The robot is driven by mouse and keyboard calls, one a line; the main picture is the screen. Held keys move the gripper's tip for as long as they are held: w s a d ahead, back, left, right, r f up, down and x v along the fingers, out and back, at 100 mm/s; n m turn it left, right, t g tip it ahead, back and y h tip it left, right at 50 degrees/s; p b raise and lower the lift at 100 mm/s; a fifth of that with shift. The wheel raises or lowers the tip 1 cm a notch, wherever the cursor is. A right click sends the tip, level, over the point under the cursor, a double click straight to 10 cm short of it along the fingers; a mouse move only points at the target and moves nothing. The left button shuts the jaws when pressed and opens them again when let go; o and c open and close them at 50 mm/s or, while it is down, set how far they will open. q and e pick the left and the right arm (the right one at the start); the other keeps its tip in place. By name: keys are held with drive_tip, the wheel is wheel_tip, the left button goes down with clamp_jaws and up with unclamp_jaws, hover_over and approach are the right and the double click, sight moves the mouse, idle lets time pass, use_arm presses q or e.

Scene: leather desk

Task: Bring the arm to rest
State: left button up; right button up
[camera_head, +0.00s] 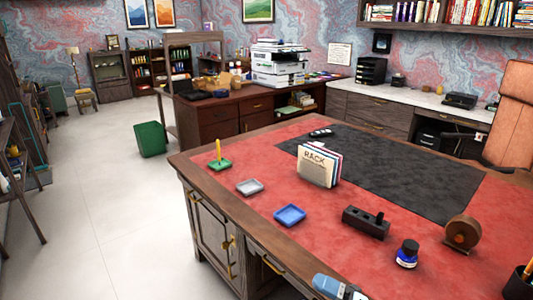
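The desk (262,245) has a red leather top with a dark mat (400,180). On it are a green tray (218,165) with an upright yellow stick, a grey tray (250,187) and a blue tray (290,215). A rack marked "RACK" (315,168) holds upright sheets or folders.
A black block with a peg (366,222), a blue ink bottle (407,254), a round brown object (463,233) and a pen cup (521,284) stand on the right. A small black item (321,132) lies at the back. A green bin (151,139) stands on the open floor.

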drive_tip(key=s+d+f+m+h, duration=0.4)
drive_tip(key=s+f+m+h, duration=0.4)
drive_tip(key=f+m, duration=0.4)
drive_tip(key=s+d+f+m+h, duration=0.5)
drive_tip(key=s+f+m+h, duration=0.4)
drive_tip(key=m, duration=0.6)
use_arm(q)
wheel_tip(320, 180, up, 14)
drive_tip(key=a+p, duration=0.1)
drive_tip(key=p, duration=1.6)
drive_tip(key=shift+s+a+m+t, duration=0.3)
drive_tip(key=shift+s, duration=0.15)
use_arm(e)
wheel_tip(320, 180, up, 14)
drive_tip(key=n+t+y, duration=0.1)
drive_tip(key=shift+w+d+f, duration=0.15)
drive_tip(key=shift+w+d, duration=0.25)
drive_tip(key=shift+d, duration=0.05)
use_arm(q)
drive_tip(key=shift+r, duration=0.1)
